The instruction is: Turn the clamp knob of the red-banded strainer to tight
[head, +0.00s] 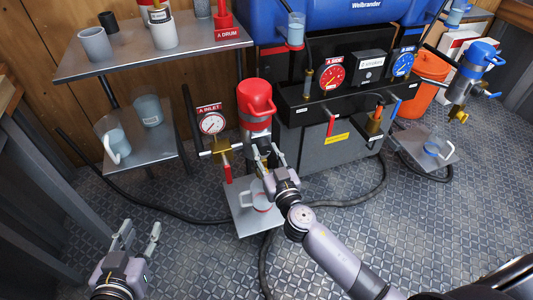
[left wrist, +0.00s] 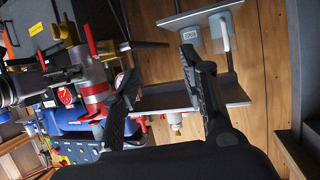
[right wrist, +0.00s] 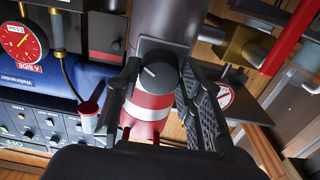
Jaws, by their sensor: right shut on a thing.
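The red-banded strainer (head: 258,122) stands left of the machine in the head view, with a red cap and handle on top. In the right wrist view its grey body and red and white bands (right wrist: 146,112) are close. Its black clamp knob (right wrist: 158,76), with a white pointer line, sits between the fingers of my right gripper (right wrist: 158,82). My right gripper (head: 266,160) is shut on the knob. My left gripper (head: 137,238) is open and empty over the floor at lower left. The strainer (left wrist: 94,92) also shows in the left wrist view.
A pressure gauge (head: 212,123) and red-handled valve stand just left of the strainer. A small tray with a jug (head: 262,196) is below it. Shelves with cups are at left. A blue-banded strainer (head: 468,72) is at right. Hoses cross the floor.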

